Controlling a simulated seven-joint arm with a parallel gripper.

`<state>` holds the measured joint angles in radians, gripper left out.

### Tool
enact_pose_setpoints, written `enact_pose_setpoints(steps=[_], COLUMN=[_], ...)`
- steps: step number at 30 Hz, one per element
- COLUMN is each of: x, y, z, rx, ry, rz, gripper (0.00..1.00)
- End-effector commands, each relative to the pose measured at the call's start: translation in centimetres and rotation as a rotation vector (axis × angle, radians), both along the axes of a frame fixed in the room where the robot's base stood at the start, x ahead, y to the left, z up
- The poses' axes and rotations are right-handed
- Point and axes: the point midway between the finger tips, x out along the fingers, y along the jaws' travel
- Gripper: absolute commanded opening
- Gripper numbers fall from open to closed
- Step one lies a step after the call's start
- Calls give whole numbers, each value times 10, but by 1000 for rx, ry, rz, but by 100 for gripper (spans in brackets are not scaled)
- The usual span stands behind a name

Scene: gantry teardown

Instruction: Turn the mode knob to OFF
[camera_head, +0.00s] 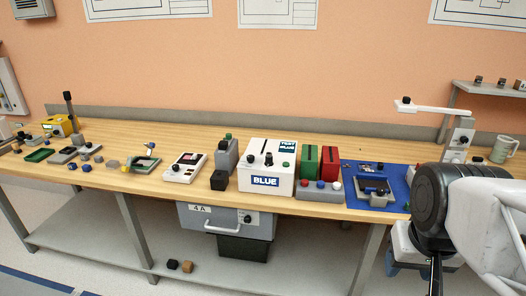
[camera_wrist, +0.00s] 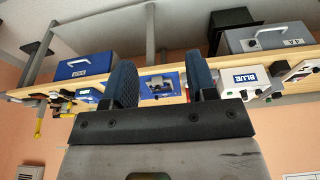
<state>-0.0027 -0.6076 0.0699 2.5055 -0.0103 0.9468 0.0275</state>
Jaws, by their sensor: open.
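A white box (camera_head: 265,181) labelled BLUE stands near the middle of the bench, with black knobs (camera_head: 268,159) and a green button on top. It also shows in the wrist view (camera_wrist: 232,98), right of my fingers. I cannot read any OFF mark, nor tell for certain which knob is the mode knob. My gripper (camera_wrist: 163,84) is open and empty in the wrist view, its two dark fingers apart. It is away from the white box and touches nothing I can see. In the head view my arm is at the right; the fingertips cannot be made out.
Red and green blocks (camera_head: 330,163) stand just right of the white box. A blue mat (camera_head: 398,188) with grey parts lies further right. A white-armed lamp (camera_head: 428,108) and a mug (camera_head: 503,148) are at the right end. Small loose parts crowd the left end.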

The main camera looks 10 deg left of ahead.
Motion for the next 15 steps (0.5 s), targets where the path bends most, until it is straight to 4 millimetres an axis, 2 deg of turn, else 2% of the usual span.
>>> enact_pose_setpoints(steps=[5, 15], x=[30, 109], y=[8, 32], z=[14, 42], rx=[5, 14], ry=[13, 42], rz=[3, 7], gripper=[58, 58])
